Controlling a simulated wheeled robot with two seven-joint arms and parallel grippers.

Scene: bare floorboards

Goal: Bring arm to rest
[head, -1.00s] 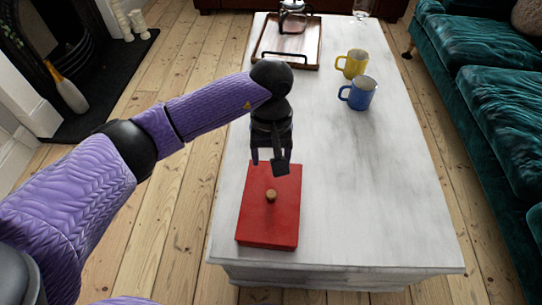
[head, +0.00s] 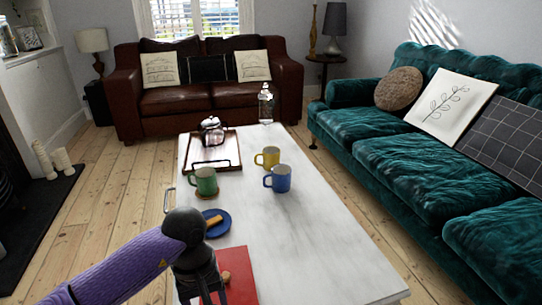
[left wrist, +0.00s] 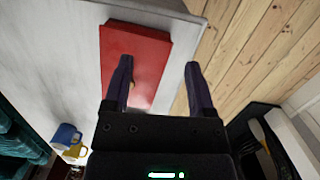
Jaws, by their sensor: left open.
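My left gripper (head: 212,292) hangs at the bottom of the head view, at the left edge of the red box (head: 242,268). Its jaws are apart with nothing between them; in the left wrist view the gripper (left wrist: 157,70) shows two spread fingers. The red box (left wrist: 138,50) has a small round wooden knob (head: 226,277) on top and lies on the white table (head: 325,245). In the left wrist view one finger overlaps the box and the other is over its side of the table edge. My right arm is not in view.
Beyond the box are a blue plate (head: 219,229) with a brown item, a green mug (head: 204,181), a yellow mug (head: 268,157), a blue mug (head: 279,178) and a tray (head: 186,153) with a glass pot (head: 212,133). A green sofa (head: 400,165) stands right.

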